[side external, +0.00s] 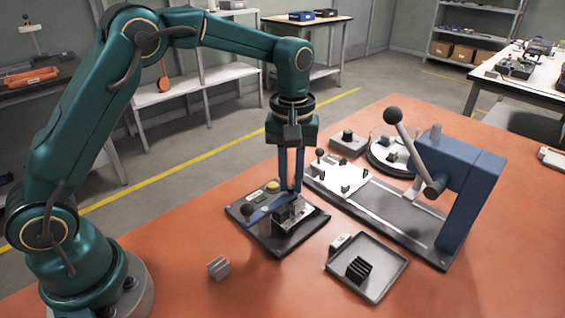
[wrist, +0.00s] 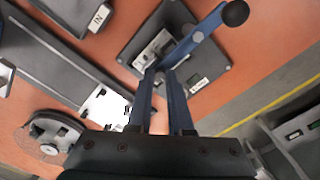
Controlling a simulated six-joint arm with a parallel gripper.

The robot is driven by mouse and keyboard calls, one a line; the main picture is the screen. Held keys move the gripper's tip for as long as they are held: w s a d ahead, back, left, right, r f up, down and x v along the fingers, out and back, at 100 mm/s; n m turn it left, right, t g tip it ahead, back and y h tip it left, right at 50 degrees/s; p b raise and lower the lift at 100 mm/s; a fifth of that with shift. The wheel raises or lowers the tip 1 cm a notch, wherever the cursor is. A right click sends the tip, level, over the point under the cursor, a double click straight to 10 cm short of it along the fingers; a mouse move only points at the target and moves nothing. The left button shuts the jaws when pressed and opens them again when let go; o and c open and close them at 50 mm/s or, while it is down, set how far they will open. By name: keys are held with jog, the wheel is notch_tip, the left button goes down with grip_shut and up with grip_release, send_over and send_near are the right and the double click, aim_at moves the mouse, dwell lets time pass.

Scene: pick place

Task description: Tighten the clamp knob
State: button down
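The clamp fixture is a dark plate (side external: 282,248) with a metal block and a blue lever (side external: 268,209) ending in a black ball knob (side external: 247,210). In the wrist view the lever (wrist: 197,37) runs up right to the ball knob (wrist: 235,12). My gripper (side external: 290,190) points down over the fixture, at the lever's end away from the ball. In the wrist view its two blue fingers (wrist: 161,72) are parted, with the tips near the lever's pivot end. The fingers hide part of that end, and contact cannot be told.
A blue press with a long ball-ended lever (side external: 405,135) stands at the right. A grey tray (side external: 374,284) holding a black ribbed part (side external: 359,269) lies in front. A small grey block (side external: 218,267) sits on the orange table. The table's front left is mostly clear.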

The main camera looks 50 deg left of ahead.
jog(key=shift+m, duration=0.4)
jog(key=m, duration=0.6)
jog(key=shift+m, duration=0.3)
jog(key=m, duration=0.3)
jog(key=shift+r+m, duration=0.1)
jog(key=shift+m, duration=1.8)
jog(key=c, duration=0.8)
grip_release()
